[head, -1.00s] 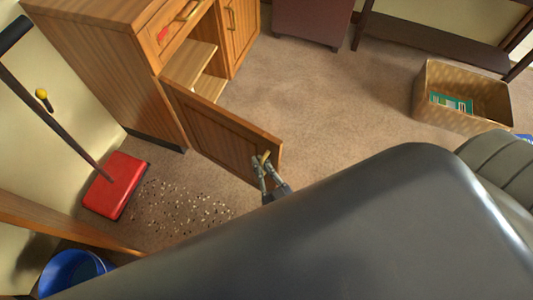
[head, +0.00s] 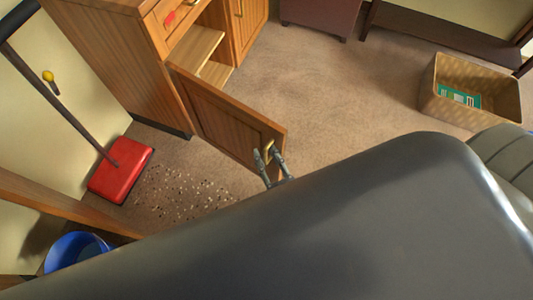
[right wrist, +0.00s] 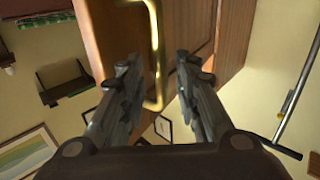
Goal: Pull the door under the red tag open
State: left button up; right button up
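The red tag (head: 169,19) is on a drawer front of the wooden cabinet. The door (head: 220,115) below it stands wide open, swung out from the cabinet. Its brass handle (head: 268,151) is near the free edge. My right gripper (head: 266,153) is at the handle with its fingers apart. In the right wrist view, the brass handle (right wrist: 155,45) passes between the spread fingers of the right gripper (right wrist: 158,66), with gaps showing around it. My left gripper is not in view.
Shelves (head: 198,50) show inside the cabinet. A blue bucket (head: 75,250) is at lower left. A woven box (head: 450,106) stands right. Carpet between door and box is clear.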

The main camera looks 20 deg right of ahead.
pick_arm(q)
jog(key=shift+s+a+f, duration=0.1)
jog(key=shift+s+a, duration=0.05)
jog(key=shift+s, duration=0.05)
pick_arm(e)
jog(key=s, duration=1.1)
jog(key=shift+s+d, duration=0.2)
jog(key=shift+d, duration=0.05)
jog(key=w+f+n+g+y, duration=0.1)
jog(key=w+f+g, duration=0.3)
jog(key=f+g, duration=0.5)
jog(key=s+d+f+g+h, duration=0.1)
jog(key=s+d+f+g, duration=0.35)
jog(key=f, duration=0.25)
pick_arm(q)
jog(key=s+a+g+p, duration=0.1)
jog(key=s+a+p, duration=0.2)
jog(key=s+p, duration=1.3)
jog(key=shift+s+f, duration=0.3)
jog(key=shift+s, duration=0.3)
pick_arm(e)
jog(key=s+d+g, duration=0.1)
jog(key=s+d, duration=0.1)
jog(key=s, duration=0.7)
jog(key=s+d+f+n+g, duration=0.1)
jog(key=s+d+g, duration=0.1)
jog(key=s, duration=0.7)
jog(key=shift+s+d+h, duration=0.2)
jog(key=shift+h, duration=0.1)
